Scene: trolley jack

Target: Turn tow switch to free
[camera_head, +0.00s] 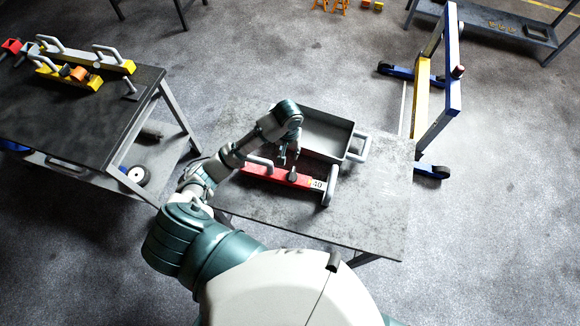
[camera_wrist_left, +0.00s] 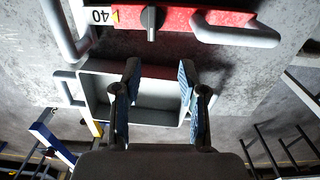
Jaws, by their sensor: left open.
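A red bar-shaped device (camera_head: 265,173) with grey handles lies on the grey table, with a white "40" label near its right end. A small dark grey switch knob (camera_head: 293,175) stands on it beside the label. In the left wrist view the knob (camera_wrist_left: 151,20) is at the top, on the red bar (camera_wrist_left: 185,19). My left gripper (camera_head: 287,153) is just behind the bar, close to the knob. Its two fingers (camera_wrist_left: 160,78) are spread with nothing between them, and the knob lies beyond their tips. My right gripper is not in view.
A grey open tray (camera_head: 326,132) sits behind the bar on the same table (camera_head: 378,190). The table's right side is clear. A dark workbench (camera_head: 75,125) with yellow tools stands at left. A blue and yellow frame (camera_head: 438,85) stands at back right.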

